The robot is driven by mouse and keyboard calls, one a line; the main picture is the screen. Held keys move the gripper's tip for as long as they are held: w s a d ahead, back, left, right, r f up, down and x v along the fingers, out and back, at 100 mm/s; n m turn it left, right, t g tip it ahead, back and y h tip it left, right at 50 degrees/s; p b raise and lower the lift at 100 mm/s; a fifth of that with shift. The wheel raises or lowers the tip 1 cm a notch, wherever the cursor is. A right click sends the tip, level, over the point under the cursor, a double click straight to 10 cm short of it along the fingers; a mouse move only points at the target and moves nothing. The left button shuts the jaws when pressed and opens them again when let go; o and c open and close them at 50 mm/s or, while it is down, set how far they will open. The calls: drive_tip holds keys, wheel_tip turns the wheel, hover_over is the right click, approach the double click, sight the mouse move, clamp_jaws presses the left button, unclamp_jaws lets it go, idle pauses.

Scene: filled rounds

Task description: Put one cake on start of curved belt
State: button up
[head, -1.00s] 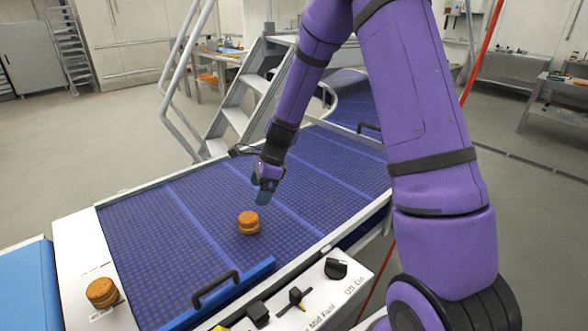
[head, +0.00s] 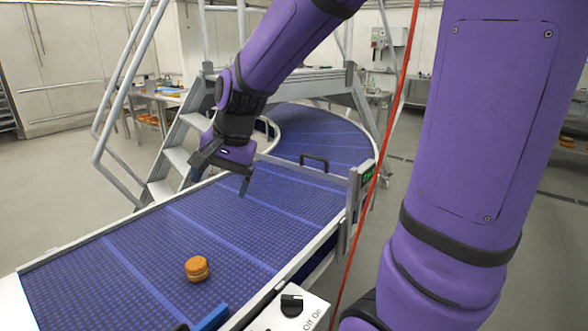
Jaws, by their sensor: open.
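One cake (head: 197,269), small, round and golden brown with a paler middle band, sits upright on the blue belt (head: 150,255), on its straight near stretch. The belt bends away at the back into its curved part (head: 318,130). My gripper (head: 217,187) hangs above the belt, beyond the cake and nearer the curve. Its two dark fingers are spread with nothing between them. It is clearly apart from the cake.
Metal stairs with a handrail (head: 130,100) stand on the far side of the belt. A black handle (head: 314,160) and a metal post (head: 355,205) rise near the curve. A control box with a black knob (head: 291,304) lies at the near edge. A red cable (head: 372,190) hangs beside my arm.

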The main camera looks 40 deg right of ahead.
drive_tip(key=s+d+r+n+t+h, duration=0.1)
drive_tip(key=s+r+n, duration=0.2)
drive_tip(key=s, duration=0.6)
drive_tip(key=s+d+r+n+t+h, duration=0.1)
drive_tip(key=s+r+n, duration=0.3)
drive_tip(key=s, duration=0.5)
drive_tip(key=shift+d+r+n, duration=0.15)
drive_tip(key=shift+d+n, duration=0.3)
drive_tip(key=shift+n, duration=0.75)
